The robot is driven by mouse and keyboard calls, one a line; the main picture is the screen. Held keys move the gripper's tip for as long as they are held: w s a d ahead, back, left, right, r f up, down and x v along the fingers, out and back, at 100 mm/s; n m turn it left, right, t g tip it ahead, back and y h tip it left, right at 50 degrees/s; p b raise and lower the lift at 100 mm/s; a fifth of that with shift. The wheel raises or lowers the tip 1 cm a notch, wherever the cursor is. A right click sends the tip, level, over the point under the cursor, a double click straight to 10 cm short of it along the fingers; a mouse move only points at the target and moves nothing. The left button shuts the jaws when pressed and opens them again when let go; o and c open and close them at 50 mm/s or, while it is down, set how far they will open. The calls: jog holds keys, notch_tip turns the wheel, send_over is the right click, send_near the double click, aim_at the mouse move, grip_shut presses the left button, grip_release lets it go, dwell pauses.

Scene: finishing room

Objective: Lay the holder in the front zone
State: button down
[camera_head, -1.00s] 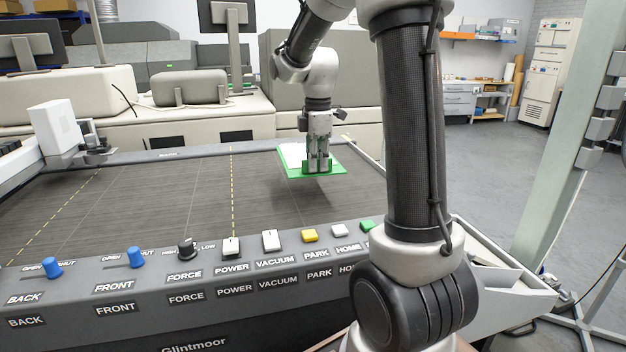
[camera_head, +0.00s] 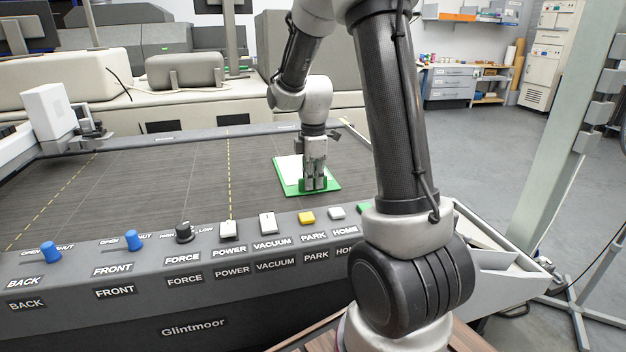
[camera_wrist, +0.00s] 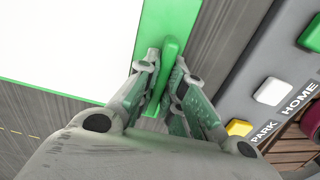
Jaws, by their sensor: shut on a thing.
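The holder is a flat green board (camera_head: 328,188) with a white sheet on it, low at the dark cutting bed (camera_head: 150,190), near its front edge and right of the yellow dashed line. Whether it touches the bed I cannot tell. My gripper (camera_head: 314,186) points down, shut on the holder's upright green grip. In the wrist view the green grip (camera_wrist: 170,60) stands between my fingers, with the green rim and white sheet (camera_wrist: 65,45) to the left.
The front panel has blue BACK (camera_head: 50,253) and FRONT (camera_head: 133,241) levers, a black FORCE knob (camera_head: 184,232) and several buttons. A white carriage (camera_head: 48,110) stands at the bed's left. The bed's middle is clear.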

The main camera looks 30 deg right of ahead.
jog(key=c, duration=1.5)
grip_release()
jog(key=shift+f, duration=0.1)
notch_tip(320, 180, up, 12)
jog(key=s+a+r+m+t, duration=0.1)
jog(key=s+m, duration=0.4)
jog(key=s, duration=0.3)
jog(key=s+a+r+m+t, duration=0.1)
jog(key=s+a+r+m, duration=0.1)
jog(key=s+m, duration=0.3)
jog(key=s+a+r+m+t, duration=0.1)
jog(key=s+m, duration=0.3)
jog(key=s, duration=0.6)
jog(key=shift+s+a+r+m+t, duration=0.15)
jog(key=shift+s+a+m+t, duration=0.25)
jog(key=shift+a+t, duration=0.2)
